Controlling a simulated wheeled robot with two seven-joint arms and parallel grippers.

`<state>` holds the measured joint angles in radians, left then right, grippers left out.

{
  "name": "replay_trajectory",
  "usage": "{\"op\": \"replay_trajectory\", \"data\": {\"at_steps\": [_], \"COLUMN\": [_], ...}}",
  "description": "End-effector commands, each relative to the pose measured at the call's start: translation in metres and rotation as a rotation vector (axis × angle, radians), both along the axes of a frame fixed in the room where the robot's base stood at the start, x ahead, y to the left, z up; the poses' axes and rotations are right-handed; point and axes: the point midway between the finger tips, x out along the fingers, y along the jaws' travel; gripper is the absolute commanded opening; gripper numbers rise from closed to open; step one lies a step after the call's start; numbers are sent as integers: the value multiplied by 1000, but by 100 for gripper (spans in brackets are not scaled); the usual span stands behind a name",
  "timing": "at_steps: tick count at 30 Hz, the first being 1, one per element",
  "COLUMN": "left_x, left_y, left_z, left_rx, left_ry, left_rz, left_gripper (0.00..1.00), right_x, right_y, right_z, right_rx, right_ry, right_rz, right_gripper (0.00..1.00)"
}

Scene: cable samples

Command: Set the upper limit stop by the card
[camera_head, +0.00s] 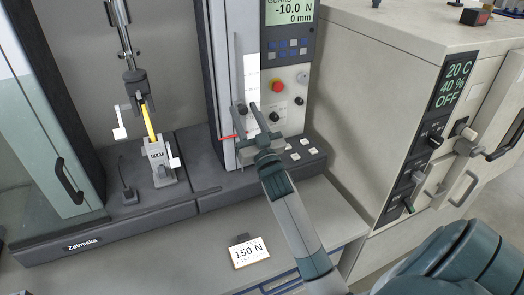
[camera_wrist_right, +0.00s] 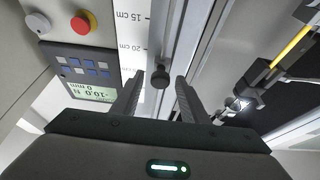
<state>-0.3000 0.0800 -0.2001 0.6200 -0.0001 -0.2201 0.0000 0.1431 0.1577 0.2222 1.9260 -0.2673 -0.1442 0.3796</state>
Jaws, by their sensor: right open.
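The card (camera_head: 249,252) lies on the bench front and reads 150 N; a smaller line on it is too small to read. A black stop knob (camera_wrist_right: 161,76) sits on the rail beside the white scale (camera_wrist_right: 133,38), near and somewhat past the 20 cm mark in the right wrist view. My right gripper (camera_head: 248,106) is open at the column, its fingers pointing at the rail. In the wrist view the knob shows between the fingertips (camera_wrist_right: 158,82), with gaps on both sides; I cannot tell the depth. A red pointer (camera_head: 228,138) sticks out at the column's left. My left gripper is out of view.
A yellow sample (camera_head: 150,122) is held between the upper and lower clamps (camera_head: 157,157). The display (camera_head: 290,12) reads -10.0 N and 0 mm. A red button (camera_head: 277,86) and black knobs sit right of the rail. A cabinet (camera_head: 375,100) stands at the right.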

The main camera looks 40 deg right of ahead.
Motion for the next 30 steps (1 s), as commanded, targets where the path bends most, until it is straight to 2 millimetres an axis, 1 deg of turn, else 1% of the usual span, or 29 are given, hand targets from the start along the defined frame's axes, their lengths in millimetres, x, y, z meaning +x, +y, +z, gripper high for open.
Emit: {"op": "replay_trajectory", "data": {"at_steps": [1,5,17,19,22,24,27,30], "left_x": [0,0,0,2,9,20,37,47], "left_y": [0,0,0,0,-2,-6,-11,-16], "left_z": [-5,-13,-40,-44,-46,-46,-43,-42], "left_rx": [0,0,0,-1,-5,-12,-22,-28], "left_ry": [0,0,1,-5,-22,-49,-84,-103], "left_rz": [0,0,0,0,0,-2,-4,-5], "left_gripper": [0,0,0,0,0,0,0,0], "right_x": [-7,-26,-99,-111,-123,-130,-136,-140], "right_y": [2,6,24,26,30,31,33,33], "right_z": [-6,-16,-47,-52,-56,-58,-60,-61], "right_rx": [0,0,1,0,1,2,2,2], "right_ry": [0,2,4,3,3,2,3,2], "right_rz": [0,0,-1,-1,-1,-1,-1,-1], "right_gripper": [40,40,40,40,40,40,40,40]}}
